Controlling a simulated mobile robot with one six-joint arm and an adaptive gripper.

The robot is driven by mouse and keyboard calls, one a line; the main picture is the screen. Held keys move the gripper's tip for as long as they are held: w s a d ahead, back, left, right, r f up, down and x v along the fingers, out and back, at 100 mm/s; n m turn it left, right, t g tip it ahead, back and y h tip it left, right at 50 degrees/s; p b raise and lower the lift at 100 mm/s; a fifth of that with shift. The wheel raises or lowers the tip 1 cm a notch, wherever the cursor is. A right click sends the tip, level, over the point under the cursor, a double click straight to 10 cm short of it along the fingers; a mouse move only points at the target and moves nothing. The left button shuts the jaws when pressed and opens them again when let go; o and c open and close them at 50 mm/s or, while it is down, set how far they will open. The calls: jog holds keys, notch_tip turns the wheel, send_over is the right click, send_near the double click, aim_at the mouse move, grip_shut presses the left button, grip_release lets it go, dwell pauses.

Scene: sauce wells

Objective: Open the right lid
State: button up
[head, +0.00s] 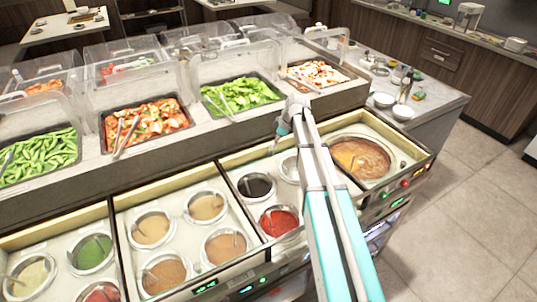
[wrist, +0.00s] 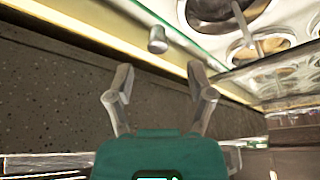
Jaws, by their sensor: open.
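My gripper (wrist: 160,68) is open in the wrist view, its two fingers spread apart with nothing between them. A small grey cylindrical knob (wrist: 157,40) sits just beyond the fingertips, apart from them, beside the green edge of a clear glass panel (wrist: 185,42). I cannot tell for sure that this panel is the right lid. In the head view my arm reaches across the right part of the sauce counter, toward its back edge. The gripper's fingers are not clear there. The arm hides part of the wells.
The right sauce section holds a black sauce well (head: 257,186), a red sauce well (head: 280,220) and a large brown pot (head: 360,158). Behind it, a raised ledge bears food trays, including green leaves (head: 240,95), under clear guards. Open floor (head: 470,200) lies at right.

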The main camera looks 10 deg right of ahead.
aim_at(271, 149)
jog(key=shift+b+x, duration=2.25)
jog(key=shift+x, duration=0.5)
grip_shut()
